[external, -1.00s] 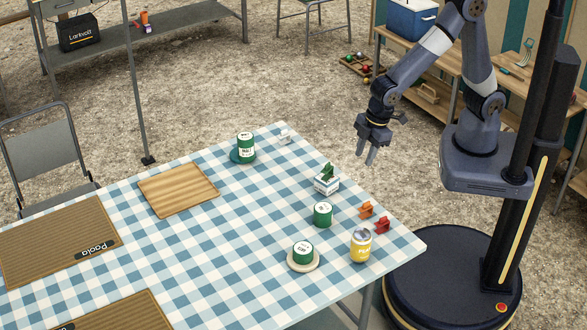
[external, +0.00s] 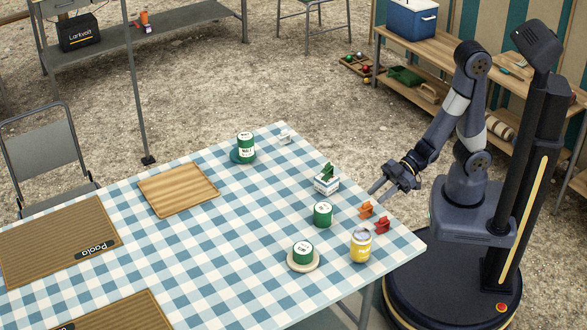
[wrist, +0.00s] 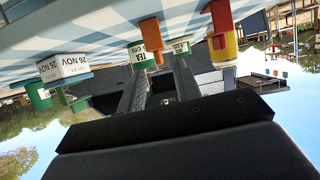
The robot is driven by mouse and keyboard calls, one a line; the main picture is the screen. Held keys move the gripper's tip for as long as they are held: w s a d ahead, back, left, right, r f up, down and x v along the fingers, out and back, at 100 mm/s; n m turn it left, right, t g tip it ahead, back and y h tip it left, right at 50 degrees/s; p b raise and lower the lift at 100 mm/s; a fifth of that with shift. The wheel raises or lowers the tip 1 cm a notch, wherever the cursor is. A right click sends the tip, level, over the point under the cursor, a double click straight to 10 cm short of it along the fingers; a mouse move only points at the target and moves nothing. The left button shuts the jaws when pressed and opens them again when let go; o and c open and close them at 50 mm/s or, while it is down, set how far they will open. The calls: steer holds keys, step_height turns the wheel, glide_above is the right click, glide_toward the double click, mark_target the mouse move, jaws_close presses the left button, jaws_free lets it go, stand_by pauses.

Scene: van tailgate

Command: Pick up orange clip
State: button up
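The orange clip (external: 366,211) stands on the checked tablecloth near the table's right edge, with the red clip (external: 382,226) just in front of it. My gripper (external: 379,188) is open and empty at the table edge, a little behind and above the orange clip, not touching it. In the wrist view, which is upside down, the orange clip (wrist: 151,34) shows beyond my two spread fingers (wrist: 158,82), and the red clip (wrist: 221,16) is to its right.
Near the clips stand a yellow can (external: 360,246), a green tin (external: 323,214) and a white box with a green clip (external: 327,180). Another green tin (external: 303,253) sits on a pale coaster. A wooden board (external: 178,190) lies farther left. Bare cloth separates several items.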

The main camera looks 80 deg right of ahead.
mark_target(363, 209)
steer(key=shift+w+a+f, duration=0.15)
steer(key=shift+f, duration=0.1)
steer(key=b+x, duration=0.1)
steer(key=x, duration=0.5)
steer(key=shift+w+a, duration=0.2)
steer(key=shift+w, duration=0.05)
steer(key=shift+c, duration=0.3)
jaws_close()
